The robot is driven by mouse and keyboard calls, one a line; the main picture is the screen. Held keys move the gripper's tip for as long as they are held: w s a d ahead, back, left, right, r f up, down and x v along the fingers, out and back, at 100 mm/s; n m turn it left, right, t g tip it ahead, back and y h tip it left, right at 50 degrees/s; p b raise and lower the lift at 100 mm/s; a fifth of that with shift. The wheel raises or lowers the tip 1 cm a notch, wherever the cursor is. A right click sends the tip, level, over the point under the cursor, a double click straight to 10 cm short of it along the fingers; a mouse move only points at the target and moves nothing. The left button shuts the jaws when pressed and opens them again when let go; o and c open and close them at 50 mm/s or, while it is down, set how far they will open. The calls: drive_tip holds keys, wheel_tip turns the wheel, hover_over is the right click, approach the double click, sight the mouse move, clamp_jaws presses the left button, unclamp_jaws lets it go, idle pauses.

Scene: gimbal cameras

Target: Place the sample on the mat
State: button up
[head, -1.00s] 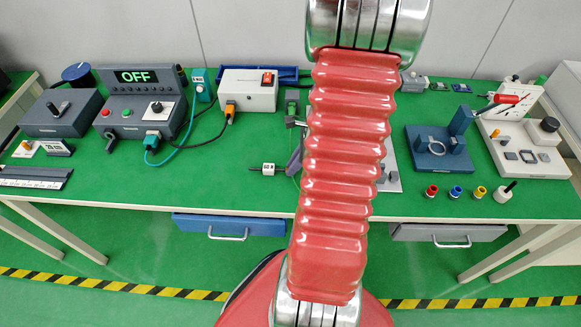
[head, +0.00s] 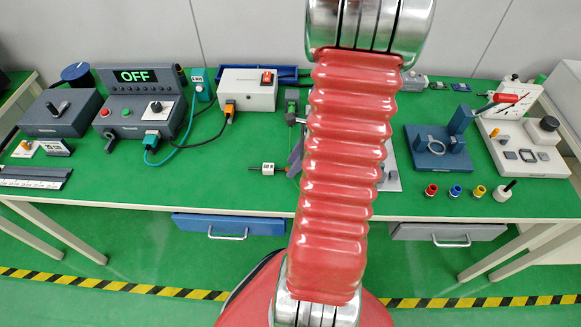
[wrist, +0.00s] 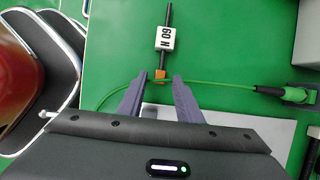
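A small white block tagged "N 09" with a black rod (wrist: 166,40) lies on the green bench top in the wrist view. It also shows left of my arm in the head view (head: 268,169). A small orange piece (wrist: 160,75) is at its near end. My gripper (wrist: 161,76) has its two purple-grey fingers apart, with the orange piece between or just beyond the tips. I cannot tell whether they touch it. Which thing is the sample is unclear. No mat is clearly identifiable; a pale flat sheet (wrist: 228,120) lies partly under my gripper.
A green cable runs past the fingers to a green connector (wrist: 290,93). A control box reading OFF (head: 138,105) and a white switch box (head: 248,90) stand left. A blue-grey stand (head: 438,150) and several coloured pieces are right.

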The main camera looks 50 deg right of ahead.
drive_tip(key=v, duration=1.1)
drive_tip(key=shift+s, duration=0.15)
drive_tip(key=shift+r, duration=0.1)
idle(0.3)
drive_tip(key=w+a+r+n+h, duration=0.1)
drive_tip(key=w+a+r+n, duration=0.2)
drive_tip(key=a+r+n, duration=0.35)
drive_tip(key=w+a+r+n+h, duration=0.1)
drive_tip(key=w+a+r+n, duration=0.2)
drive_tip(key=a+n, duration=0.55)
drive_tip(key=s+a+r+n+t, duration=0.1)
drive_tip(key=a+r+n, duration=0.2)
drive_tip(key=a+n, duration=0.3)
drive_tip(key=s+a+r+n+t, duration=0.1)
drive_tip(key=s+a+r+n, duration=0.1)
drive_tip(key=a+n, duration=0.5)
drive_tip(key=shift+s+a+r+h, duration=0.25)
drive_tip(key=shift+a+r+h, duration=0.2)
drive_tip(key=shift+a, duration=1.45)
